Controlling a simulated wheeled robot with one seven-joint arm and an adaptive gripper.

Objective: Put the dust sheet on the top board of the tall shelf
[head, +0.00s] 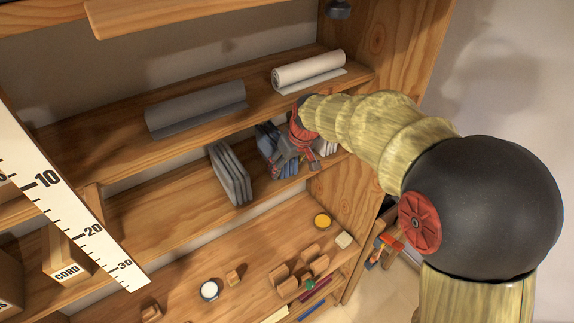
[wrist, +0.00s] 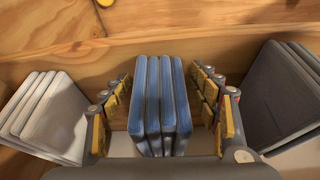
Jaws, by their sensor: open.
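Three folded cloth bundles stand on edge on a middle board of the wooden shelf (head: 150,215): grey (head: 231,175), blue (head: 266,140) and white (head: 328,147). I cannot tell from looks which is the dust sheet. My gripper (head: 287,158) is at the blue bundle and partly hides it. In the wrist view, the open fingers (wrist: 160,95) stand on both sides of the blue bundle (wrist: 160,110), with small gaps visible. The white bundle (wrist: 45,115) is left and the grey one (wrist: 285,95) right. A high board (head: 190,14) shows at the top of the head view.
The board above holds a grey roll (head: 196,108) and a white roll (head: 308,70). My arm reaches in from the right. A lower board holds small wooden blocks, a yellow disc (head: 322,220) and a white round pot (head: 209,290). A box marked CORD (head: 66,260) stands left.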

